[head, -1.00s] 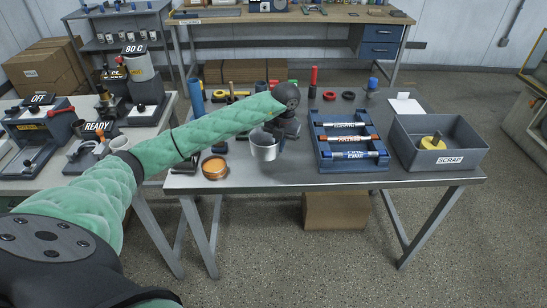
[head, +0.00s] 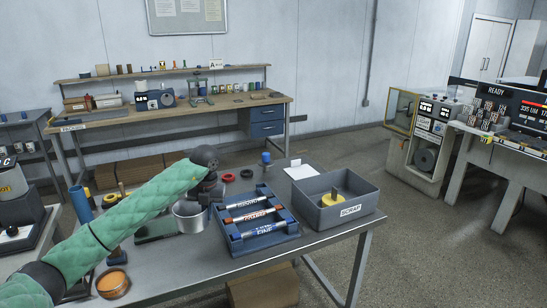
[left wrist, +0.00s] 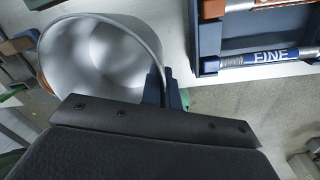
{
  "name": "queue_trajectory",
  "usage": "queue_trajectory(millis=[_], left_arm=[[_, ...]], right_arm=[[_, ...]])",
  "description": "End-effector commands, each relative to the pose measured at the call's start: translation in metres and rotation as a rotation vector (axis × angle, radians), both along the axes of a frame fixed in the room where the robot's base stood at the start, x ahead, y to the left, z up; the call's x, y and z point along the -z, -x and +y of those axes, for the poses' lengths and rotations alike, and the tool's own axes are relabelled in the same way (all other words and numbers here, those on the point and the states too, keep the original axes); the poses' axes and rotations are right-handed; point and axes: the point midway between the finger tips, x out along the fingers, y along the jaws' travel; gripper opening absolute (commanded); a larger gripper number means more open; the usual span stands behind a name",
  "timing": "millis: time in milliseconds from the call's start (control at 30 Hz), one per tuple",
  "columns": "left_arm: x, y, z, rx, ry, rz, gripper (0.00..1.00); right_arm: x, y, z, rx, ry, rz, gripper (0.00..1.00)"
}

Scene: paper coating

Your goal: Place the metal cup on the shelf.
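The metal cup (head: 188,217) is silver, open-topped and roughly upright in the head view, at the end of my left arm over the near table. My left gripper (head: 211,192) is at the cup's right side. In the left wrist view the cup (left wrist: 95,55) shows its bright inside, and the dark fingers (left wrist: 165,90) are closed on its rim. Part of the cup's wall is hidden by the gripper. A long narrow shelf (head: 240,69) runs above the back workbench, with small items standing along it. My right gripper is not in view.
An orange-filled dish (head: 113,284) sits at the table's near left. The back workbench (head: 130,116) stands past a floor gap. Machines (head: 420,145) stand at right.

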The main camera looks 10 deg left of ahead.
Motion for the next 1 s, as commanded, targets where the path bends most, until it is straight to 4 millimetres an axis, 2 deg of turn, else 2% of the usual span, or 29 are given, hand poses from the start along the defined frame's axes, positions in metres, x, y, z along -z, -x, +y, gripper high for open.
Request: queue_trajectory(millis=[267,667,1000], left_arm=[[0.0,-0.001,0.0,0.294,0.0,0.0,0.0],[0.0,-0.002,-0.007,0.876,0.0,-0.001,0.0],[-0.005,0.001,-0.021,1.388,0.001,0.0,0.0]], right_arm=[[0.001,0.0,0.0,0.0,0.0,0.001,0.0],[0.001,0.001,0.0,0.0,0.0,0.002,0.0],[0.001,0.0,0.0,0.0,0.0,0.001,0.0]])
